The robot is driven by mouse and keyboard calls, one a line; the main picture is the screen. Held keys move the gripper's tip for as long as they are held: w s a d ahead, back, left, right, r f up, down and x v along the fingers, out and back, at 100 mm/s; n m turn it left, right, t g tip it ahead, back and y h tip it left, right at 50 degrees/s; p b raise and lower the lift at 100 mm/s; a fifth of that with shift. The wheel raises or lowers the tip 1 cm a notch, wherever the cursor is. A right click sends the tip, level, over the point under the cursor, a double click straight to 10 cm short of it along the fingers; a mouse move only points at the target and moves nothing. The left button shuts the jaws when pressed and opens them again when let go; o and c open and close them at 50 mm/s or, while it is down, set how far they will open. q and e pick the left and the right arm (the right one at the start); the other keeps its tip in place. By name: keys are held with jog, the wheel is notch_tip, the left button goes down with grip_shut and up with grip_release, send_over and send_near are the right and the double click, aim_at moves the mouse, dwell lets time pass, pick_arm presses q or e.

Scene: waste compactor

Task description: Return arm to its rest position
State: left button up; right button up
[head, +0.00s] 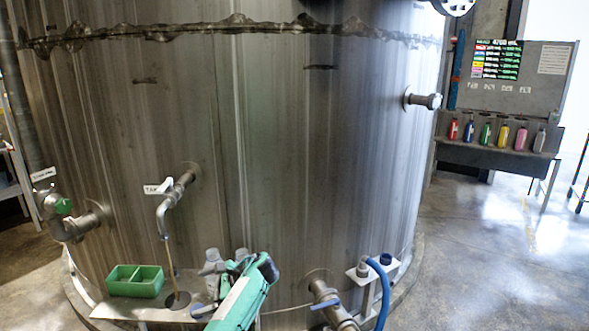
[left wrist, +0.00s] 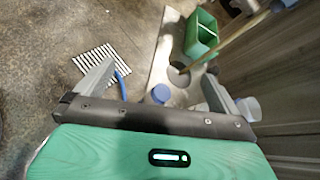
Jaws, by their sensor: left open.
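My left arm's green end section rises from the bottom centre of the head view, in front of the large metal tank (head: 270,150). My left gripper (left wrist: 157,72) is open in the left wrist view, with its two grey fingers spread. No object is gripped between them. A blue-capped container (left wrist: 160,93) shows between the fingers from above. A pale translucent container (left wrist: 249,107) shows beside the right finger. In the head view the arm partly hides the items on the low shelf. My right gripper is not in view.
A green divided box (head: 135,281) sits on the shelf left of my arm, near a bent tap pipe (head: 165,212). A valve pipe (head: 331,303) and a blue hose (head: 383,290) stand to the right. A bottle rack (head: 497,151) stands farther right. Open floor (head: 490,265) lies between.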

pick_arm(q)
jog(key=s+f+n+h, duration=0.65)
jog(key=s+f, duration=1.15)
jog(key=s, duration=0.3)
jog(key=s+d+r+n+t+h, duration=0.1)
jog(key=s+r+n+h, duration=0.25)
jog(key=s, duration=0.95)
jog(key=s+d+r+n+t+h, duration=0.1)
jog(key=s+r+n+t+h, duration=0.2)
jog(key=s, duration=1.1)
notch_tip(320, 180, down, 26)
jog(key=g+p, duration=0.3)
jog(key=s+a+f+p, duration=0.3)
jog(key=s+f, duration=1.4)
jog(key=s, duration=0.3)
jog(key=shift+m+g+y, duration=0.3)
jog(key=shift+g, duration=0.1)
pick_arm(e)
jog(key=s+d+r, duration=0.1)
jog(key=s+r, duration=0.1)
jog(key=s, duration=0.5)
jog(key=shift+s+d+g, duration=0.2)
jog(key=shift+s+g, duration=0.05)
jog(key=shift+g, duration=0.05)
